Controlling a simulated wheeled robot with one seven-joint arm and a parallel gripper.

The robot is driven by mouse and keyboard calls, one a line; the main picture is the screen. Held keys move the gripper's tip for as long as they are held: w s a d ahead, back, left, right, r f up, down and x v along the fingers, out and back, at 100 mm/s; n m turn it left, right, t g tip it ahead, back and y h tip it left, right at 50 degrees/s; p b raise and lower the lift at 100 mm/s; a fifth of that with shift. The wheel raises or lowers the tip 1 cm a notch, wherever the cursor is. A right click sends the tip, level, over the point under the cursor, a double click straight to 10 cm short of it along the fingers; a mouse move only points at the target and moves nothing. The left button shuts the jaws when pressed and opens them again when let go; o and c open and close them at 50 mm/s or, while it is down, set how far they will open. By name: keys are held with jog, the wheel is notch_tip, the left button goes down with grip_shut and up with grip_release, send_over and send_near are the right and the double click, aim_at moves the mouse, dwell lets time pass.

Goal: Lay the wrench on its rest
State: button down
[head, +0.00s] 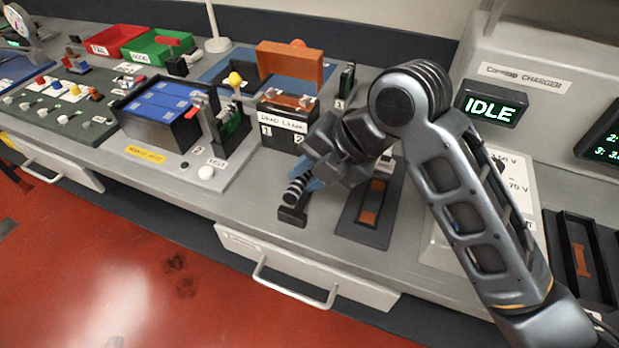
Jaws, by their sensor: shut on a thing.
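My gripper (308,178) is low over the bench, right of centre in the head view, with its fingers largely hidden by my wrist. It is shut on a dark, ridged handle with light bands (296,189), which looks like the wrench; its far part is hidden. The handle is tilted just above a small black block (292,216) near the front edge, which may be the rest. I cannot tell whether handle and block touch. A bit of blue shows beside the fingers.
A dark tray with copper-coloured patches (352,222) lies right of the block. A black box labelled DEAD (283,133) stands behind the gripper. The charger (545,75) reading IDLE is at right. A blue-topped battery module (158,110) is at left. Bare bench (240,205) lies left of the block.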

jog(key=shift+f, duration=1.15)
jog(key=shift+f, duration=0.15)
jog(key=c, duration=0.9)
grip_release()
jog(key=shift+c, duration=0.2)
jog(key=shift+r+p, duration=0.25)
jog(key=shift+p, duration=0.05)
jog(key=b+v, duration=0.2)
jog(key=v, duration=0.9)
jog(key=shift+d+r, duration=0.25)
jog(key=shift+r, duration=0.05)
